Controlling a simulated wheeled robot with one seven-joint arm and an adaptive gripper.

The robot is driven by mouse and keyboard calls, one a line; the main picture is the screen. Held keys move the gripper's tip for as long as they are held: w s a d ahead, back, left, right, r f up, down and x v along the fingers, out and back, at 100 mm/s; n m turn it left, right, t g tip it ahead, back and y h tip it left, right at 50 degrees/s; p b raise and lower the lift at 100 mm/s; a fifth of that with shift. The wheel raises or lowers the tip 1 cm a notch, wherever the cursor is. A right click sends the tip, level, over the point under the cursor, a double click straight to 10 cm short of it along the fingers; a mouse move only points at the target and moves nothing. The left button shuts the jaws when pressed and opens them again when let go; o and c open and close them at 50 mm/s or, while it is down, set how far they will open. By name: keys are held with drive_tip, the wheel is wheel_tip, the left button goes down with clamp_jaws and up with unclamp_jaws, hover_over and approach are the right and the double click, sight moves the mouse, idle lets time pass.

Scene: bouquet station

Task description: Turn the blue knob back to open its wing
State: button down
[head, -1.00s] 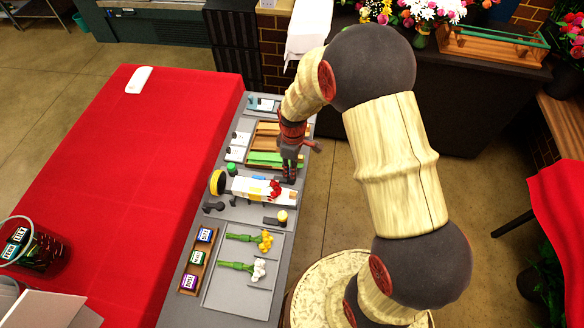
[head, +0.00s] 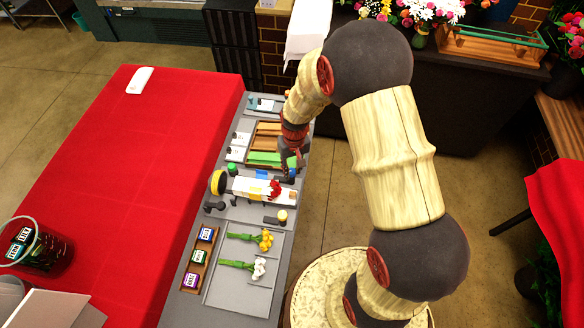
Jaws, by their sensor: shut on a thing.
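The white station (head: 250,186) lies across the grey worktop, with a red flower (head: 275,188) on its right part. A small blue piece (head: 262,174), apparently the blue wing, stands at its far edge. My gripper (head: 288,177) points down at the station's right end, just right of the blue piece. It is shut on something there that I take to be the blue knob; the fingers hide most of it. A bit of blue also shows among the fingers.
A green knob (head: 232,168) and a yellow disc (head: 218,182) are at the station's left. Yellow flowers (head: 265,240) and white flowers (head: 258,267) lie in front. Behind is a wooden tray (head: 266,140). The red table (head: 130,190) is mostly clear.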

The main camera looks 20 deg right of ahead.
sight(293, 171)
drive_tip(key=shift+m, duration=1.7)
drive_tip(key=shift+p, duration=0.3)
drive_tip(key=c, duration=1.6)
unclamp_jaws()
drive_tip(key=shift+o, duration=0.3)
wheel_tip(293, 171, up, 12)
drive_tip(key=shift+d, duration=0.15)
drive_tip(key=shift+s, duration=0.1)
